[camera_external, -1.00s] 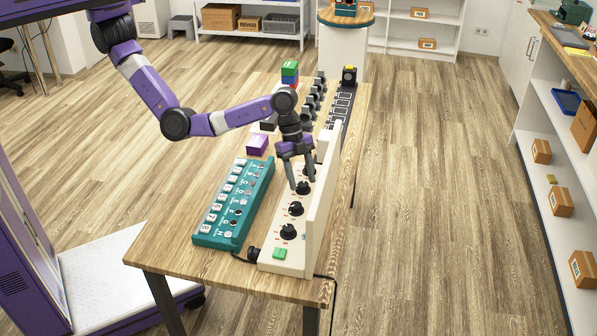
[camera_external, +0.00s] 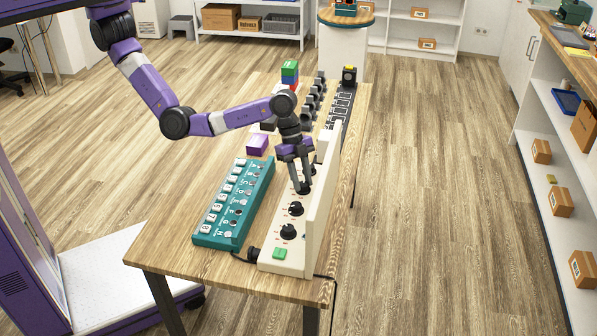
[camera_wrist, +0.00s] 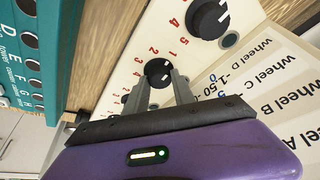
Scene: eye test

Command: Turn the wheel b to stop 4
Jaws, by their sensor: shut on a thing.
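A cream board (camera_external: 265,262) with a row of black wheels and an upright back panel stands on the table. My gripper (camera_external: 304,188) points down at the third wheel from the near end. In the wrist view its two fingers (camera_wrist: 160,88) are shut on that black wheel (camera_wrist: 158,70), which has a white mark and red numbers around it. A larger-looking black wheel (camera_wrist: 209,18) lies beyond it. The panel (camera_wrist: 262,98) reads Wheel A to Wheel D; I cannot tell which letter belongs to the held wheel. The mark's exact stop is unclear.
A teal board (camera_external: 230,205) with lettered parts lies left of the cream board. A purple block (camera_external: 257,144) and stacked green, blue and red blocks (camera_external: 289,69) stand farther back. The wooden table (camera_external: 190,240) is bare at its near left.

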